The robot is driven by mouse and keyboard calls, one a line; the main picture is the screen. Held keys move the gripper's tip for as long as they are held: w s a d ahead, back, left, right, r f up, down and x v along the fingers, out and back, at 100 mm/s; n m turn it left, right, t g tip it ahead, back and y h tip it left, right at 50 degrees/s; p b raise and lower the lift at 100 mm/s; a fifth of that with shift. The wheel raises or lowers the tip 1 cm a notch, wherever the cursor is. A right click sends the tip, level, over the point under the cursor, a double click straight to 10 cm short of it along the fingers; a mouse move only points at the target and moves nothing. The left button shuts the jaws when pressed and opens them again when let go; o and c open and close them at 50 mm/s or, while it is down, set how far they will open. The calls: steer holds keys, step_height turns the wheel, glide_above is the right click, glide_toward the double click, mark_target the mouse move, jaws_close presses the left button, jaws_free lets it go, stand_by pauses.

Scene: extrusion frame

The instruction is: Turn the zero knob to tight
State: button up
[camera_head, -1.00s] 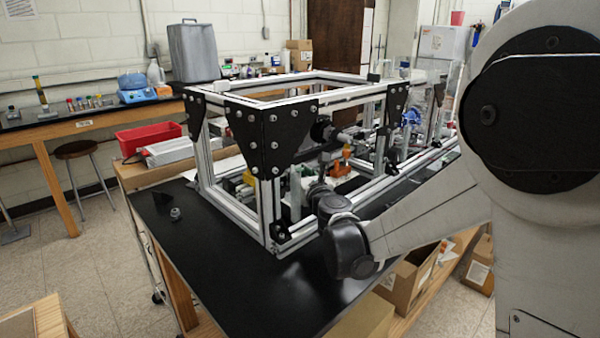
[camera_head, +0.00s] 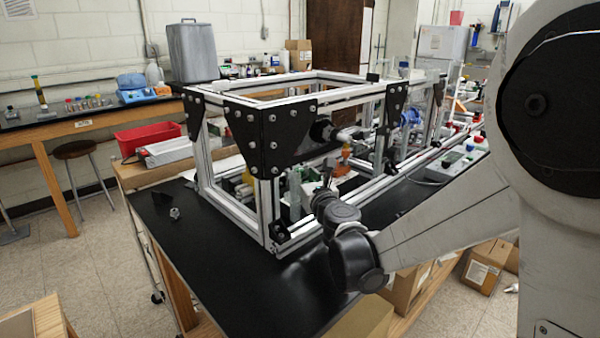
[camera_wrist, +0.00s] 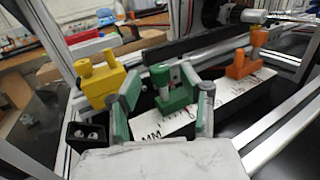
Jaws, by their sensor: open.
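In the wrist view a white ruled bar (camera_wrist: 231,98) marked "MM" runs across the middle. A green slider (camera_wrist: 178,100) with an upright green knob (camera_wrist: 160,75) sits on it. A yellow piece (camera_wrist: 103,85) with two knobs stands at the left, and an orange piece (camera_wrist: 244,65) with an upright knob stands at the right end. I cannot read which knob is the zero knob. My gripper (camera_wrist: 161,79) is open, its green-padded fingers on either side of the green knob, with nothing gripped. In the head view the orange piece (camera_head: 337,169) shows, and my gripper is mostly hidden.
An aluminium extrusion frame (camera_head: 277,188) with black corner plates surrounds the work area, its bars close to my arm. A black two-hole block (camera_wrist: 87,135) sits left of my gripper.

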steer(key=v, duration=0.9)
steer(key=shift+w, duration=0.1)
steer(key=shift+w+r, duration=0.1)
